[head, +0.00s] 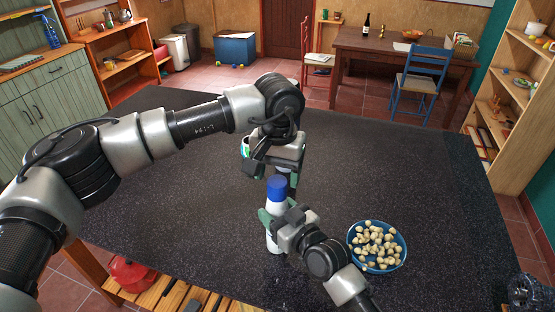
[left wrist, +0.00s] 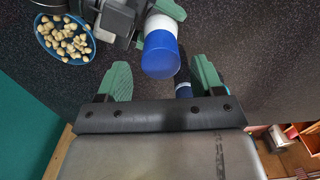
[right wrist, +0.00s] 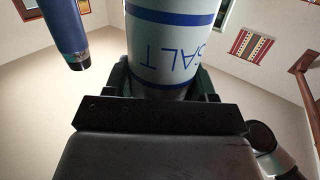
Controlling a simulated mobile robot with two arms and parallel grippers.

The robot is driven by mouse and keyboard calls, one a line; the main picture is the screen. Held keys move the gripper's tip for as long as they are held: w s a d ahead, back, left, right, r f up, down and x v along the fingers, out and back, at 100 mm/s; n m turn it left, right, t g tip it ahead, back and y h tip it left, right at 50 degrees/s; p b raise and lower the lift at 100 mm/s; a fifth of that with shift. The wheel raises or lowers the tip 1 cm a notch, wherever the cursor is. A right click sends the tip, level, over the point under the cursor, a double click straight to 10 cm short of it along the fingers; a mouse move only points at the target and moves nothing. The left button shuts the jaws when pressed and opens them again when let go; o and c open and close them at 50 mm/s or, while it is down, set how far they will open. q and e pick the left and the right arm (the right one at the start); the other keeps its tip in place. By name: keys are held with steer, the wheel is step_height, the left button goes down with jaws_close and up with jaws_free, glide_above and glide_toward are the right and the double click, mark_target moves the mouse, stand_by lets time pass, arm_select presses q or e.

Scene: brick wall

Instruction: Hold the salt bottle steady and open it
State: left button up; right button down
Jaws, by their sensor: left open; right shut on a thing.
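The salt bottle (head: 272,240) is white with a blue cap (head: 277,188) and stands upright near the middle of the counter. My right gripper (head: 268,216) is shut around its body. The right wrist view shows the blue-striped bottle (right wrist: 170,50) between the fingers, its lettering upside down. My left gripper (head: 276,170) is just above and behind the cap, fingers pointing down. In the left wrist view the left gripper (left wrist: 163,80) is open and empty. The cap (left wrist: 160,54) shows there beyond the gap between its fingers; whether they touch is unclear.
A blue bowl (head: 402,255) of pale round pieces stands right of the bottle. A dark blue cylinder (right wrist: 65,35) stands near the bottle, mostly hidden in the head view. A white and green item (head: 245,146) peeks out behind my left gripper. Much of the counter (head: 400,170) is clear.

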mark_target(277, 181)
arm_select(q)
steer(key=shift+f, duration=2.15)
steer(key=shift+c, duration=0.2)
